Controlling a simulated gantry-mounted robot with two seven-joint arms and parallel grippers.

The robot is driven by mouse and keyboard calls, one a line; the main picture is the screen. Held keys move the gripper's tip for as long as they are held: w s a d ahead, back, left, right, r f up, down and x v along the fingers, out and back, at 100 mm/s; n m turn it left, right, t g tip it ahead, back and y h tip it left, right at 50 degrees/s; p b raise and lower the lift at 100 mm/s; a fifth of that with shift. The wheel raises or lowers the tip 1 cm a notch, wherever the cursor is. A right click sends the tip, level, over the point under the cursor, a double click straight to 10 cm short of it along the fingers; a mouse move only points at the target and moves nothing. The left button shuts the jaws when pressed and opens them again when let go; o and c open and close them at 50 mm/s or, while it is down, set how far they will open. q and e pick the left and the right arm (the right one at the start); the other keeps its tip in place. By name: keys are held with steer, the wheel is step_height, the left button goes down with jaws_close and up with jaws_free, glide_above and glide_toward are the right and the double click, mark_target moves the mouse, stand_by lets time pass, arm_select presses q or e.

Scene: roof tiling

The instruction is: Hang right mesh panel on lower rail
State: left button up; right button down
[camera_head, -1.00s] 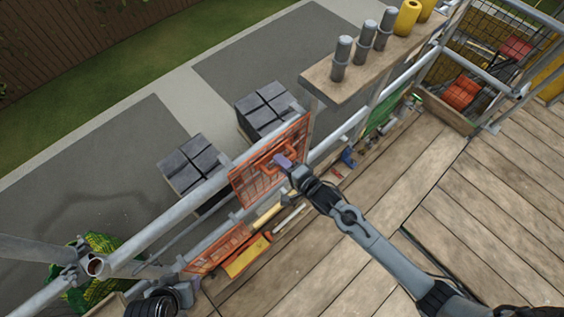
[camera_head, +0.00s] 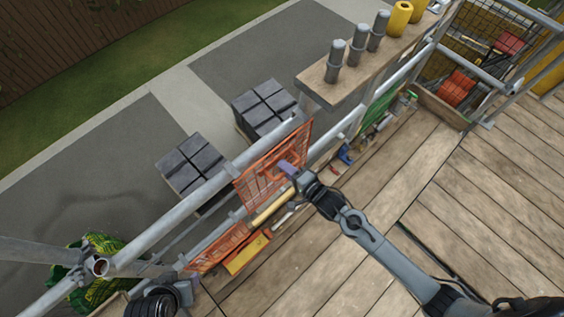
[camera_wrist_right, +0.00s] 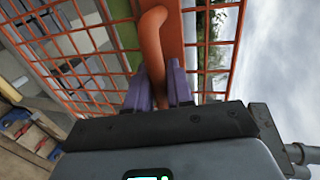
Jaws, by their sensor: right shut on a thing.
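The orange mesh panel (camera_head: 262,178) stands near-upright against the grey scaffold rails in the head view. My right gripper (camera_head: 287,168) is shut on the panel's orange handle (camera_wrist_right: 154,50), with the purple finger pads on both sides of it in the right wrist view. The mesh (camera_wrist_right: 60,50) fills much of that view. The upper rail (camera_head: 200,190) runs diagonally behind the panel. A lower rail (camera_head: 212,238) runs beneath it, partly hidden by the panels. I cannot tell whether the panel touches the lower rail.
Another orange mesh panel (camera_head: 220,247) is at the lower left beside a yellow item (camera_head: 248,254). A shelf (camera_head: 330,85) with several grey and yellow cylinders is above right. Tools lie along the deck edge. The plank deck (camera_head: 440,200) is mostly clear on the right.

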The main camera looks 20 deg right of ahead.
arm_select(q)
steer(key=shift+r+p, duration=1.7)
steer(key=shift+r, duration=0.2)
arm_select(e)
steer(key=f+v, duration=0.1)
steer(key=v, duration=0.5)
steer(key=shift+s+d+f, duration=0.15)
steer(key=shift+s+d, duration=0.05)
steer(key=shift+s, duration=0.2)
